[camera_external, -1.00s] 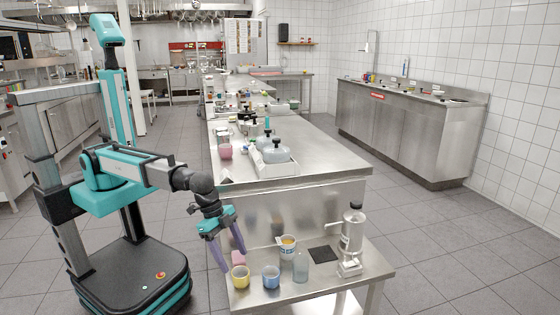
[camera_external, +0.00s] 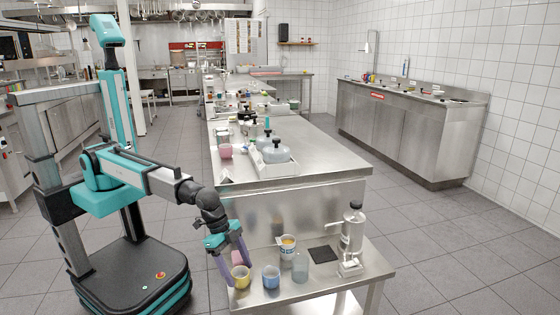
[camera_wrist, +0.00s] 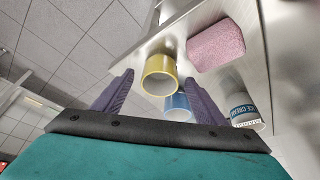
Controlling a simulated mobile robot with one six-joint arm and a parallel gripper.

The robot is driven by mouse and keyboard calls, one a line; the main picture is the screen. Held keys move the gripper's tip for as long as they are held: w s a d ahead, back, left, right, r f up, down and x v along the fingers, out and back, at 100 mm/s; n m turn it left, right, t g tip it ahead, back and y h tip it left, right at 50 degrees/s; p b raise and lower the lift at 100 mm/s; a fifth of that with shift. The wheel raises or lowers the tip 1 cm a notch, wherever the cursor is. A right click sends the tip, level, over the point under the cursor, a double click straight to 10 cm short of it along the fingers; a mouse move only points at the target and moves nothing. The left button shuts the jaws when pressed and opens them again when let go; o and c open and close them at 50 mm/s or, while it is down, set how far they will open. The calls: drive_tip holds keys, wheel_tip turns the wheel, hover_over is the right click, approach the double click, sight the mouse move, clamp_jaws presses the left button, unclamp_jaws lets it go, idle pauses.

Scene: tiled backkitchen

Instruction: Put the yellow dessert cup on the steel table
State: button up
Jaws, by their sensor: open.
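The yellow dessert cup (camera_external: 240,277) stands upright on the front left corner of the steel table (camera_external: 322,283). In the wrist view the yellow cup (camera_wrist: 159,76) shows between the tips of my open purple fingers, with its mouth facing the camera. My gripper (camera_external: 235,268) is open around the cup's place in the outside view. It also shows in the wrist view (camera_wrist: 158,92). I cannot tell whether either finger touches the cup.
A blue cup (camera_external: 271,277) stands close to the right of the yellow one. A pink block (camera_external: 237,257) lies behind it. A glass jar (camera_external: 300,267), a white labelled tub (camera_external: 288,247), a black mat (camera_external: 323,254) and a steel press (camera_external: 351,240) are further right. Free table lies in front of the mat.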

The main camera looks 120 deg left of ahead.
drive_tip(key=shift+x, duration=1.35)
drive_tip(key=c, duration=1.3)
drive_tip(key=shift+o, duration=0.2)
wheel_tip(320, 180, up, 10)
